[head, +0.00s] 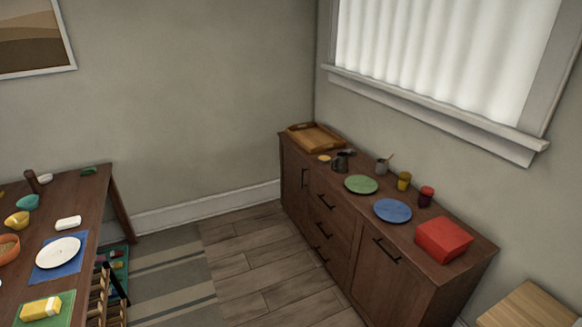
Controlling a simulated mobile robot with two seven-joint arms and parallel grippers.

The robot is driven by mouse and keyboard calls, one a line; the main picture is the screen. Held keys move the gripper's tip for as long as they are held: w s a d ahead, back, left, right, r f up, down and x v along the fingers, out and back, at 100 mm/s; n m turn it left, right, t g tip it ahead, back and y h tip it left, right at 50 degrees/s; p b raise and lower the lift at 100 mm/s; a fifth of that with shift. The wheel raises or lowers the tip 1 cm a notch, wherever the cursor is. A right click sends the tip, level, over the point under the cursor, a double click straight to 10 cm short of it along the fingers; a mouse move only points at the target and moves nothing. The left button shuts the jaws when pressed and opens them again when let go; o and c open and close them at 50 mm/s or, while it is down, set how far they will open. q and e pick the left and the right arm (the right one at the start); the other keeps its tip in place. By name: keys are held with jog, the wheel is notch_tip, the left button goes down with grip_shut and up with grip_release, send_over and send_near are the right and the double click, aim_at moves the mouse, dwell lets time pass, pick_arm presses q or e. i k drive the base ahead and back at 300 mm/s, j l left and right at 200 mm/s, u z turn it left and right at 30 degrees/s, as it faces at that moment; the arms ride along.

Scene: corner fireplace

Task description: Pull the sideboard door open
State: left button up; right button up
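The dark brown wooden sideboard (308,220) stands against the right wall under the window. Its left door (294,182) has a dark upright handle (304,178) and looks shut. A stack of drawers with dark bar handles is in the middle of the front. The right front panel (380,285) has a dark bar handle (387,250) near its top and also looks shut; its lower part is cut off by the picture edge. Neither of my grippers is in view.
On the sideboard top are a wooden tray (316,137), a green plate (361,184), a blue plate (392,210), a red box (443,239) and several cups. A laid table (85,215) stands at left. Bare floor (260,255) and a striped rug (170,280) lie between.

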aim_at(295, 172)
jog(key=i+j+u, duration=0.1)
jog(key=i+u, duration=0.2)
jog(key=i, duration=0.6)
jog(key=i+u, duration=0.1)
jog(key=i, duration=2.1)
jog(key=i+j+z, duration=0.1)
jog(key=i+z, duration=0.2)
jog(key=i, duration=0.3)
jog(key=i+j+z, duration=0.3)
jog(key=i, duration=0.25)
jog(key=i+j+z, duration=0.3)
jog(key=i, duration=0.25)
